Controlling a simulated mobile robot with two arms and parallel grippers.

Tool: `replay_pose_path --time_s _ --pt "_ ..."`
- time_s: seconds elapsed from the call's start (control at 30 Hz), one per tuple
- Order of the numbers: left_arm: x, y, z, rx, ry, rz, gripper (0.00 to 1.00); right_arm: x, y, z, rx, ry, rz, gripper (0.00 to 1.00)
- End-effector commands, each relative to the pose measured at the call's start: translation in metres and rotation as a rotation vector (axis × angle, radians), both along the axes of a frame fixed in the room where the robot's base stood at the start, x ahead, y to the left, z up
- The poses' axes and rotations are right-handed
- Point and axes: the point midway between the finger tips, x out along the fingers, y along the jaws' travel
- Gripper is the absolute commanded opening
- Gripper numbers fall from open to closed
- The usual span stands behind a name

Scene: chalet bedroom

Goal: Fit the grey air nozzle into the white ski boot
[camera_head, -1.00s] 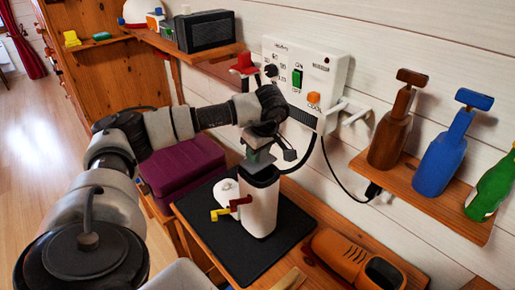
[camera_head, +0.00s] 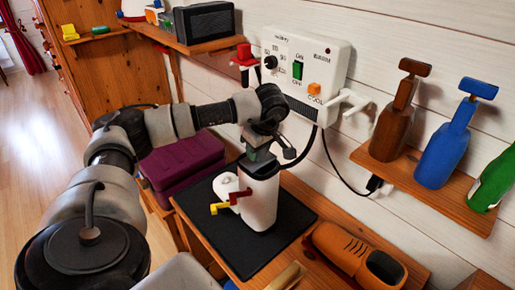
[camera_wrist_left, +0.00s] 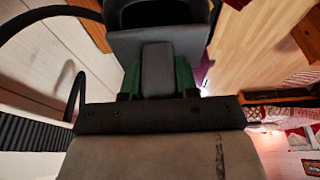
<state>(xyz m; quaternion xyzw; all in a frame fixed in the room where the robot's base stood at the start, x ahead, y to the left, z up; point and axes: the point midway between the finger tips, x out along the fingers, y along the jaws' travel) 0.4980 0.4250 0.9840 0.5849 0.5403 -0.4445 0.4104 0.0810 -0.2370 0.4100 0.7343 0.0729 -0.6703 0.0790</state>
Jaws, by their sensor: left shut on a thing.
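The white ski boot (camera_head: 261,205) stands upright on a black mat (camera_head: 282,240) on the wooden bench. It has a red buckle lever (camera_head: 240,194) and a yellow one (camera_head: 219,207). My left gripper (camera_head: 258,160) is right at the boot's top opening, pointing down. In the left wrist view, its green fingers (camera_wrist_left: 157,82) are shut on the dark grey air nozzle (camera_wrist_left: 157,45). A black hose (camera_head: 312,150) runs from the wall dryer (camera_head: 305,70) towards the gripper. The nozzle's lower end is hidden in the head view, so I cannot tell how deep it sits. My right gripper is not in view.
An orange shoe-like object (camera_head: 355,255) lies right of the mat. A purple box (camera_head: 182,168) stands to the left. A wall shelf (camera_head: 425,190) at right holds brown, blue and green bottle-shaped objects. A white hook (camera_head: 345,105) sticks out by the dryer.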

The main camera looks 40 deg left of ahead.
Motion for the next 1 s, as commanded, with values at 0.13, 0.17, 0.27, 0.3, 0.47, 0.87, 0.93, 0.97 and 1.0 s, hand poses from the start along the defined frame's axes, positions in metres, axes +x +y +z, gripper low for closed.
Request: replay_pose_path --time_s 0.13,0.17,0.27,0.3,0.47,0.87,0.93,0.97,1.0 --pt "0.000 0.000 -0.005 0.000 -0.001 0.000 0.03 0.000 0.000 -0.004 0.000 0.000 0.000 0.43" --pt "0.000 0.000 -0.006 0.000 -0.001 0.001 0.03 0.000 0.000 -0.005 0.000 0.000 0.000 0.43" --pt "0.000 0.000 -0.008 0.000 -0.001 0.001 0.31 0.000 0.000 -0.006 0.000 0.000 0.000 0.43" --pt "0.000 0.000 -0.007 0.000 -0.001 0.001 0.37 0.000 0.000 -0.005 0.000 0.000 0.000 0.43" --pt "0.000 0.000 -0.007 0.000 -0.001 0.000 0.59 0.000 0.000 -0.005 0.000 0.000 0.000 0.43" --pt "0.001 -0.004 0.004 -0.002 -0.003 -0.001 0.59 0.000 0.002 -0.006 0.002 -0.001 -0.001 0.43" --pt "0.001 -0.007 0.015 -0.001 -0.005 -0.001 0.59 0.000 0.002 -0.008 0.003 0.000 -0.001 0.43" --pt "0.000 -0.008 0.021 -0.001 -0.005 -0.001 0.59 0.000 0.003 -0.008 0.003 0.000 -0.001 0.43" --pt "0.001 -0.011 0.029 -0.001 -0.006 -0.002 0.59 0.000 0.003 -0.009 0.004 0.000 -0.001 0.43"
